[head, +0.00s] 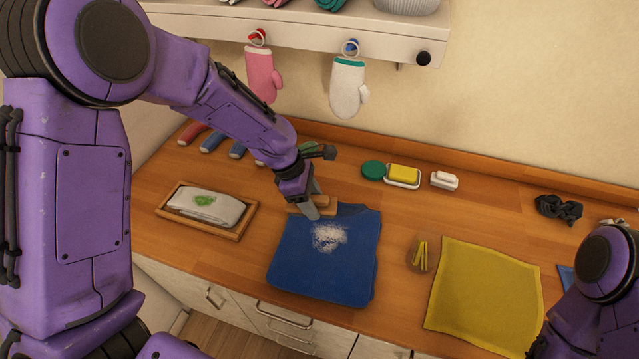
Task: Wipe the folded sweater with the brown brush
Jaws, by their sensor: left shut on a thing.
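The folded blue sweater (335,270) lies flat on the wooden counter, with a patch of white lint or powder (328,237) on its upper part. My left gripper (311,207) points down at the sweater's upper left edge. It is shut on the brown brush (326,203), which is partly hidden by the fingers. The brush is just above the white patch at the sweater's far edge; I cannot tell whether it touches the cloth. My right arm (600,270) shows at the lower right; its gripper is out of view.
A wooden tray (165,211) with a folded white cloth stands left. A yellow sponge (404,173) sits in a dish behind. Mitts hang from the shelf (300,30) above.

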